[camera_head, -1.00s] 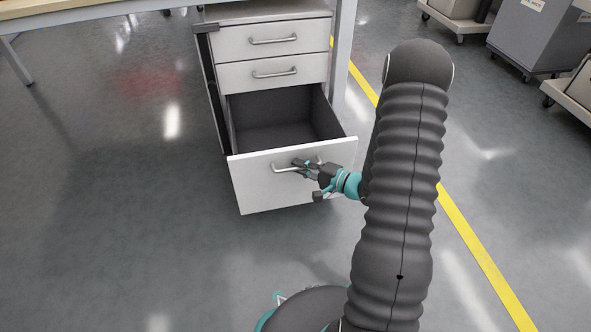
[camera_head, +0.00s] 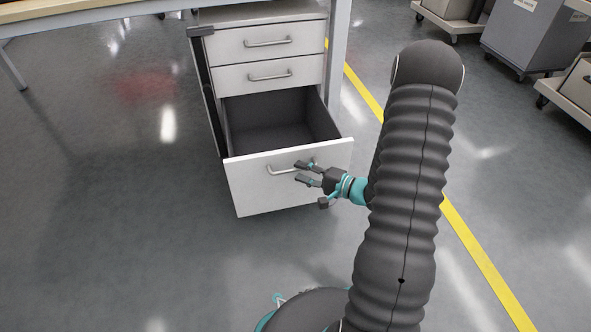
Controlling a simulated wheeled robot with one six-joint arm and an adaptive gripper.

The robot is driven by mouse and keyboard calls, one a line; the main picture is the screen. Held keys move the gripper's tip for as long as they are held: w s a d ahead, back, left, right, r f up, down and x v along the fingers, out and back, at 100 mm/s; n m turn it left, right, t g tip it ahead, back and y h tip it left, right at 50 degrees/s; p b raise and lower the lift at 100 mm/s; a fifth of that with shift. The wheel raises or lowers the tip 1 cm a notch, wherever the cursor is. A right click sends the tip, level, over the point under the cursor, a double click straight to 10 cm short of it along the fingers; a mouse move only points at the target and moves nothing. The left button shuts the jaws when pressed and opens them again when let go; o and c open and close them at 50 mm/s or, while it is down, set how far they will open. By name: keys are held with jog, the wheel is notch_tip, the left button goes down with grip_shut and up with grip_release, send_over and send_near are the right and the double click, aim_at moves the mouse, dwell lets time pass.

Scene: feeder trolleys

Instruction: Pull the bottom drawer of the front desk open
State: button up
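The bottom drawer (camera_head: 262,193) of the desk's drawer unit stands pulled well out, and its dark, empty inside shows. Its metal bar handle (camera_head: 280,171) is on the white front panel, with its right part partly hidden by my gripper. My gripper (camera_head: 306,173) is just in front and to the right of the handle. Its dark fingers are spread apart with nothing visibly between them, and they look clear of the bar, though the exact gap is hard to judge.
Two shut drawers (camera_head: 268,58) sit above the open one. The desk (camera_head: 110,12) spans the top left, with a metal leg (camera_head: 337,60) right of the drawer unit. Wheeled trolleys (camera_head: 520,40) stand at the top right. A yellow line (camera_head: 470,240) crosses the floor, which is clear at left.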

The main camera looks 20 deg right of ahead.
jog(key=v, duration=0.8)
jog(key=shift+s+d, duration=0.25)
jog(key=s+a+f+m+g+y, duration=0.2)
jog(key=s+a+g, duration=0.2)
jog(key=s+g, duration=0.25)
jog(key=s+a+r+n+g+h+p, duration=0.2)
jog(key=s+r+n+g+h, duration=0.15)
jog(key=s+r+g, duration=0.3)
jog(key=s+a+r+n+t+h+p, duration=0.1)
jog(key=s+r+n+t+h+p, duration=0.1)
jog(key=r, duration=0.8)
jog(key=s+a+r+n+t+h+p, duration=0.2)
jog(key=r+n+h+p, duration=0.1)
jog(key=r, duration=0.7)
jog(key=s+a+r+n+t+h+p, duration=0.1)
jog(key=r+n+t+h+p, duration=0.1)
jog(key=r, duration=0.8)
jog(key=n+h+p, duration=0.1)
jog(key=n+h, duration=0.1)
jog(key=shift+s+a+r+t+h+p, duration=0.15)
jog(key=shift+s+r+t+h+p, duration=0.15)
jog(key=shift+s+h+p, duration=0.1)
